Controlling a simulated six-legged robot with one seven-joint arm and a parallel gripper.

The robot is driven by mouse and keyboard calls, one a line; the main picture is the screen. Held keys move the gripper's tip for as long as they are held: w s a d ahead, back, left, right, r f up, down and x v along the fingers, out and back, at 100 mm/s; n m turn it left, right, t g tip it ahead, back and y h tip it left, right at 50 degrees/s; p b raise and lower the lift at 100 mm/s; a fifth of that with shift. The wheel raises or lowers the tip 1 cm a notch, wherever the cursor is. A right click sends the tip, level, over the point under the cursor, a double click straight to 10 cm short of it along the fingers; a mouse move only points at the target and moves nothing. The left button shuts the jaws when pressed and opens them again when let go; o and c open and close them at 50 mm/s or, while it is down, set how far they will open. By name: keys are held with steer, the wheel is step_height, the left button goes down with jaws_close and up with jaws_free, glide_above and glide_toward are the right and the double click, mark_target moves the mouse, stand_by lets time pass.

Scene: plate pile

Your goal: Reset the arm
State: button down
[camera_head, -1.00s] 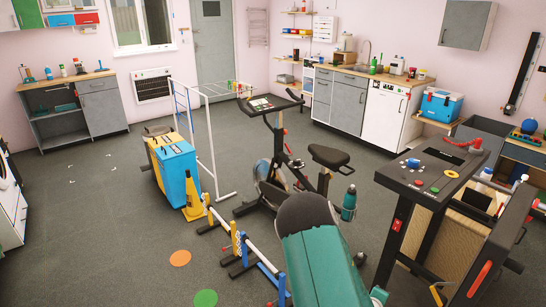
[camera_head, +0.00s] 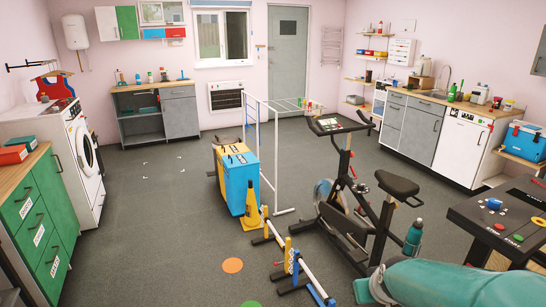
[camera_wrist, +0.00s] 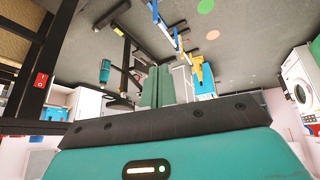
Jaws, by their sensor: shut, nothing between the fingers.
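My gripper (camera_wrist: 157,87) shows in the wrist view as two green fingers side by side, shut with nothing between them. Its teal body with a small lit panel fills the lower part of that view, which looks upside down. In the head view my teal arm (camera_head: 440,284) lies across the bottom right corner. The fingertips are not in the head view. The fingers touch nothing that I can see.
An exercise bike (camera_head: 345,200) stands ahead, left of a dark worktable (camera_head: 480,225). A green drawer unit (camera_head: 40,215) is at left. The middle left floor is open.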

steer(key=s+a+r, duration=0.3)
steer(key=s+r, duration=0.3)
steer(key=s, duration=0.1)
steer(key=s+a+r+m, duration=0.1)
steer(key=s+a+r, duration=0.3)
steer(key=s+r, duration=0.2)
steer(key=shift+s+g+y, duration=0.3)
steer(key=shift+s, duration=0.8)
steer(key=shift+d, duration=0.1)
